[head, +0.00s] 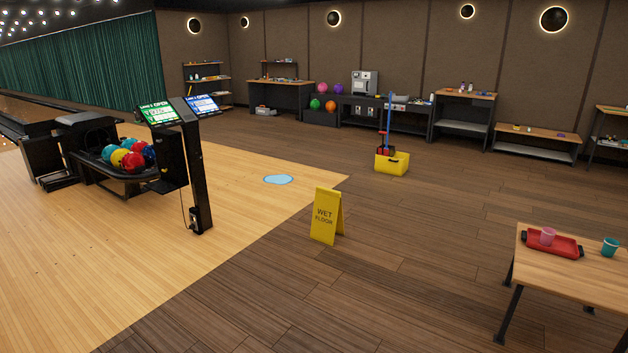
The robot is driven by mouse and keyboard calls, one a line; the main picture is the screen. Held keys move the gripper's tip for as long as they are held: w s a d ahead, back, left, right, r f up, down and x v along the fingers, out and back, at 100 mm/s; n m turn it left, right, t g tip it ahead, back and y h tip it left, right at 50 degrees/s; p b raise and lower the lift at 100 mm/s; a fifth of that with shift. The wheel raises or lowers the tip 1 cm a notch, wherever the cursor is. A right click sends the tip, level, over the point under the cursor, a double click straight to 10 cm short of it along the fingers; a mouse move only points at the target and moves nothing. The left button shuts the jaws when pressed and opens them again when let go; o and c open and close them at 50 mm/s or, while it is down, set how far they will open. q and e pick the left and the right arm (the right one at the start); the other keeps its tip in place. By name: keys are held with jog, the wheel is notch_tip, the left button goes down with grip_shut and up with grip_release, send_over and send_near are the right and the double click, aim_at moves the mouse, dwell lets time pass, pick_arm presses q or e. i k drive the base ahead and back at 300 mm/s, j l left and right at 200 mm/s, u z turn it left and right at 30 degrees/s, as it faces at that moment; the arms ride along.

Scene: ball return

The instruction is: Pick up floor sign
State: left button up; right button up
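The floor sign (325,217) is a yellow folding board with "WET FLOOR" on its face. In the head view it stands upright and opened out on the dark wood floor, near the middle, close to the edge of the light wood lane area. Nothing touches it. Neither of my grippers shows in this view.
A blue puddle (278,180) lies behind and left of the sign. A yellow mop bucket (392,164) stands farther back. A black screen stand (199,175) and ball return (125,180) are left. A table (570,276) with a red tray (553,244) is right. Floor around the sign is clear.

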aim_at(327, 218)
jog(key=i+j, duration=0.1)
jog(key=i, duration=5.45)
jog(key=l, duration=0.1)
